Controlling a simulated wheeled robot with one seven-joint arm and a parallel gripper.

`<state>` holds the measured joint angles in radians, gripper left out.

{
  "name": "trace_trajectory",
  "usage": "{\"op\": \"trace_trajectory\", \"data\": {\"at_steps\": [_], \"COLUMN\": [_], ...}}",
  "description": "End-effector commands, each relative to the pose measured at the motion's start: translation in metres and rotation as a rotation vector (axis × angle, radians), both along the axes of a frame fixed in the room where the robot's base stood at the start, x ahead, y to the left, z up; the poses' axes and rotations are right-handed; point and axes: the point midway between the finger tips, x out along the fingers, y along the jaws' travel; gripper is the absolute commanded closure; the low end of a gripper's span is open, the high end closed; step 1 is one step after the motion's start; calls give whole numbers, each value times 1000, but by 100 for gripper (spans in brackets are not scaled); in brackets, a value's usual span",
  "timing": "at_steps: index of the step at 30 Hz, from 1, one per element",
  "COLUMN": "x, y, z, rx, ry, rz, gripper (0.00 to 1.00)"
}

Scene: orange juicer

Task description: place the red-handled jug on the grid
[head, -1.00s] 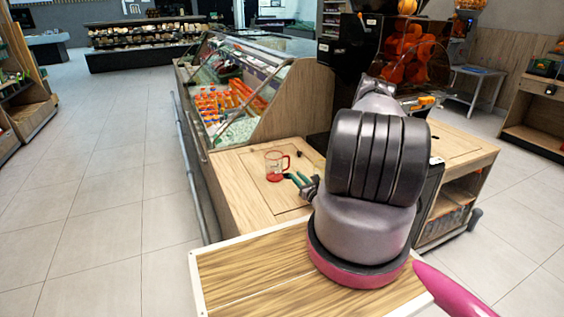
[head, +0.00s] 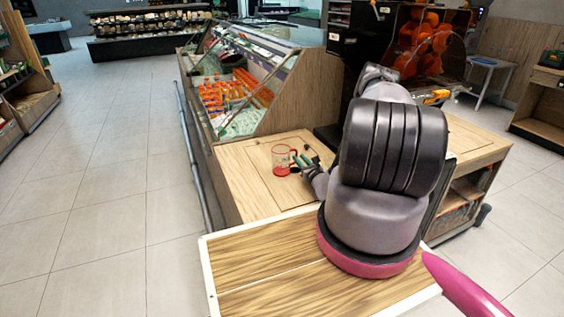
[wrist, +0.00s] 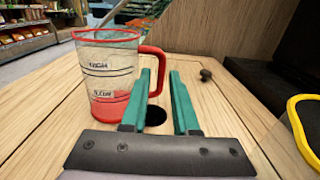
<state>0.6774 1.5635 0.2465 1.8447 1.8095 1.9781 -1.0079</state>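The red-handled jug (head: 280,161) stands upright on the wooden counter, clear-walled with a red rim and red base. It also shows in the wrist view (wrist: 108,72), with its red handle on the right side. My gripper (head: 300,160) is just right of the jug, at the handle. In the wrist view the green fingers (wrist: 160,72) are apart, with the handle's upright part between or just beyond their tips; contact cannot be told. The dark juicer (head: 425,45) with oranges stands behind my arm. I cannot make out the grid; my arm covers part of that area.
A round hole (wrist: 155,117) and a dark knob (wrist: 206,75) are in the counter top (wrist: 45,110). A glass display case (head: 240,85) borders the counter behind.

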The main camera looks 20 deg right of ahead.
Motion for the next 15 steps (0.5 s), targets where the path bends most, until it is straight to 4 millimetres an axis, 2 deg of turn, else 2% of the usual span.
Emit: {"op": "trace_trajectory", "data": {"at_steps": [3, 7, 15], "x": [20, 36, 42], "y": [-1, -1, -1], "z": [3, 2, 2], "rx": [-2, -2, 1], "ry": [-3, -2, -1], "rz": [2, 2, 0], "gripper": [72, 72, 72]}}
